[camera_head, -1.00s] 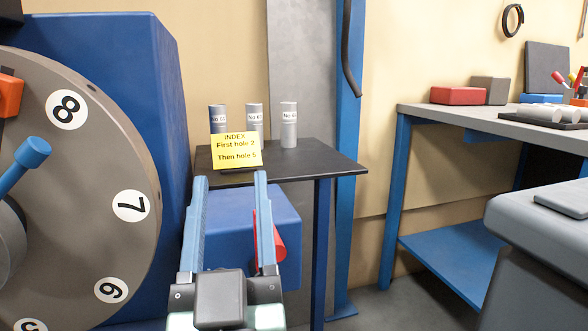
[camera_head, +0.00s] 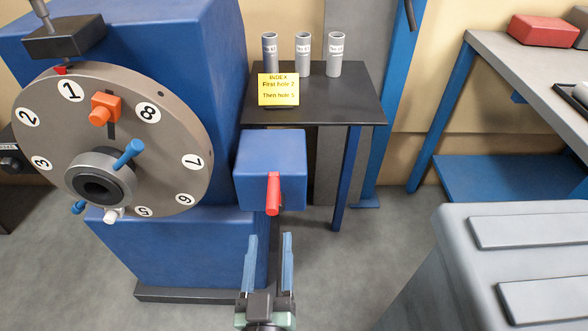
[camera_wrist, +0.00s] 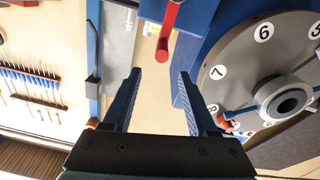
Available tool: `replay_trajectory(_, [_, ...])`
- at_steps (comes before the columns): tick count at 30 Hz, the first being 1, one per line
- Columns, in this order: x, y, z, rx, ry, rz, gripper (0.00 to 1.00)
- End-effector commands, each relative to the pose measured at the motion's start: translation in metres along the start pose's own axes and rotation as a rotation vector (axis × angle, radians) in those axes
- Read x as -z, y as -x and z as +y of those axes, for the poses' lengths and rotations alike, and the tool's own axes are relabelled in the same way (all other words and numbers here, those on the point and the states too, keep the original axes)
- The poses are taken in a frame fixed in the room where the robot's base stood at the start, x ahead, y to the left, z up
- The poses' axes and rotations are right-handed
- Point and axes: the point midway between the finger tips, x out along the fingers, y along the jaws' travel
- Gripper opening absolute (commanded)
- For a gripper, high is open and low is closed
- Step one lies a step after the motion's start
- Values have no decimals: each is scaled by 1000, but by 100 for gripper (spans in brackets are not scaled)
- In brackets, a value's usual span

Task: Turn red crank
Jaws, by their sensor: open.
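The red crank (camera_head: 273,194) hangs on the front of a blue box (camera_head: 270,160) at the right side of the big blue machine. Its handle points down and toward me. My gripper (camera_head: 270,240) is open and empty, a little below the crank in the head view and apart from it. In the wrist view the crank (camera_wrist: 168,35) shows beyond my open fingertips (camera_wrist: 160,75), above the middle of the gap between them. A numbered grey disc (camera_head: 180,130) sits on the machine to the left of the crank.
A small dark table (camera_head: 350,90) behind the crank bears three grey cylinders and a yellow sign (camera_head: 278,90) reading "First hole 2, Then hole 5". A grey cabinet (camera_head: 440,270) stands at the right. Blue and orange knobs stick out from the disc. Open floor lies around my gripper.

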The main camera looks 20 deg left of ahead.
Motion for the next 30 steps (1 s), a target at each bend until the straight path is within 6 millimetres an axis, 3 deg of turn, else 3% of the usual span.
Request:
replay_trajectory(1, [7,7,-3,12,2,-17,58])
replay_trajectory(6, [1,17,-10,28,6,-38,58])
replay_trajectory(11, [-2,8,-11,29,6,-37,58])
replay_trajectory(30, [-6,-94,-13,27,5,-35,58])
